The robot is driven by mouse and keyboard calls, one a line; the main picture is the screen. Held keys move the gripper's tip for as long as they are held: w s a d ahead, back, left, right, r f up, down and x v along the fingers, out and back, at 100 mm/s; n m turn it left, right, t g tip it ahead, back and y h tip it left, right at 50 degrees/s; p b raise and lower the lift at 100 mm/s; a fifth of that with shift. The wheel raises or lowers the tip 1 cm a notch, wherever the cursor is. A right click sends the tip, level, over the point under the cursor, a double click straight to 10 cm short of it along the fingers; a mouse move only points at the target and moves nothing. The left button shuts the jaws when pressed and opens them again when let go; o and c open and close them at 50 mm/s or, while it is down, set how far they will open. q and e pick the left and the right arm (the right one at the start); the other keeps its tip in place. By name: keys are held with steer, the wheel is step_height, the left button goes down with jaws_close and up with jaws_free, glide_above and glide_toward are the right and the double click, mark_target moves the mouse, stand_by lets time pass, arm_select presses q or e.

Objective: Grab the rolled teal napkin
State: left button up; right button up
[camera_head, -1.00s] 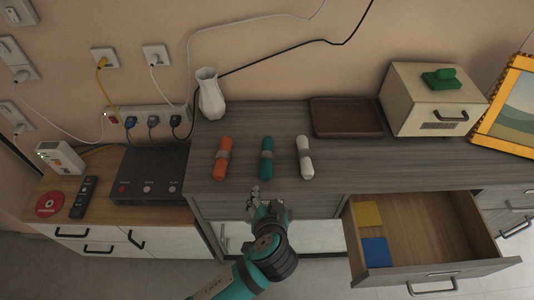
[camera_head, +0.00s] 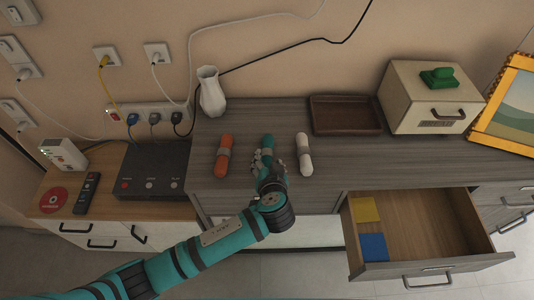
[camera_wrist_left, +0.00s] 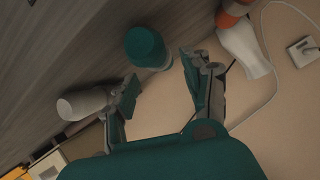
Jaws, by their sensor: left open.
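The rolled teal napkin (camera_head: 267,143) lies on the grey wood cabinet top between an orange roll (camera_head: 223,155) and a white roll (camera_head: 304,153), with a ring around its middle. My left gripper (camera_head: 268,168) is at its near end and hides part of it. In the left wrist view the teal napkin (camera_wrist_left: 147,47) shows end-on, ahead of the open fingers of my left gripper (camera_wrist_left: 160,88) and roughly between them. Whether the fingers touch it I cannot tell. The white roll (camera_wrist_left: 82,104) is beside the left finger there. My right gripper is not in view.
A white vase (camera_head: 211,92) stands at the back left of the cabinet top. A brown tray (camera_head: 345,115) and a cream box (camera_head: 430,98) stand behind and right. An open drawer (camera_head: 425,225) juts out at the front right.

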mark_target(268, 158)
arm_select(q)
steer(key=p+x, duration=0.1)
steer(key=x, duration=0.4)
steer(key=shift+d+f, duration=0.15)
steer(key=shift+s, duration=0.1)
steer(key=c, duration=1)
